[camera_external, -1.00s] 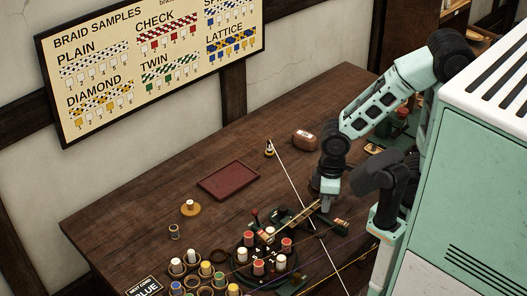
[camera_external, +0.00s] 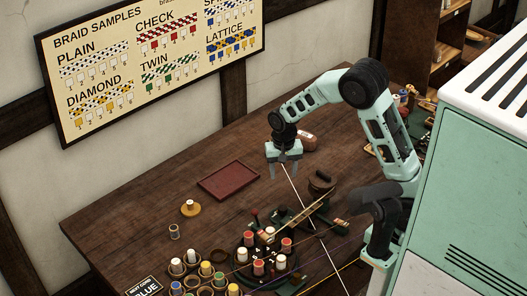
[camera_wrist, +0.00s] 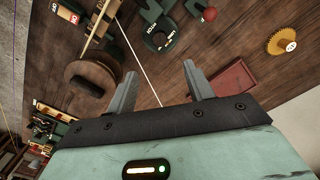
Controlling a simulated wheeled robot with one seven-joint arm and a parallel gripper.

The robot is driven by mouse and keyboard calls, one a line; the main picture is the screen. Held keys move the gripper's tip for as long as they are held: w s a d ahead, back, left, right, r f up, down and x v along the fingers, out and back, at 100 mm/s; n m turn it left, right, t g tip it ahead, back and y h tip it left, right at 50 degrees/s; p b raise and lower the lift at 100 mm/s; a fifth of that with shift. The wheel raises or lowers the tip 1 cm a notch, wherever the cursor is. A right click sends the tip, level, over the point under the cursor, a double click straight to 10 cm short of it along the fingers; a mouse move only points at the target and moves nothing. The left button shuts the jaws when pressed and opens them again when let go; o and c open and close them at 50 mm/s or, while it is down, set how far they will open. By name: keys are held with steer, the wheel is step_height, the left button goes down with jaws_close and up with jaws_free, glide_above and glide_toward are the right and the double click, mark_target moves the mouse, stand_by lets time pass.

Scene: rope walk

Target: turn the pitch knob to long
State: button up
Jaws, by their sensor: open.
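My gripper (camera_external: 284,176) is open and empty above the table, left of the brown lump and right of the red tray. Its two fingers also show in the wrist view (camera_wrist: 160,70), apart, with nothing between them but the view of the table and a white cord. A dark green dial with white lettering (camera_wrist: 162,38) lies beyond the fingertips in the wrist view. In the external view the dark green fittings (camera_external: 281,214) are small and partly crowded by the braiding gear.
A red tray (camera_external: 228,181) lies left of my gripper. A round brown piece with a dark handle (camera_external: 321,182) stands to the right. A white cord (camera_external: 305,212) runs across the table. Several bobbins crowd the front. A red ball-topped lever (camera_wrist: 209,14) stands near the dial.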

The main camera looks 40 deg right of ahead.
mark_target(283, 209)
step_height(283, 209, down, 16)
steer(key=shift+s+r, duration=0.1)
steer(key=shift+r, duration=0.05)
stand_by(0.3)
steer(key=c, duration=1)
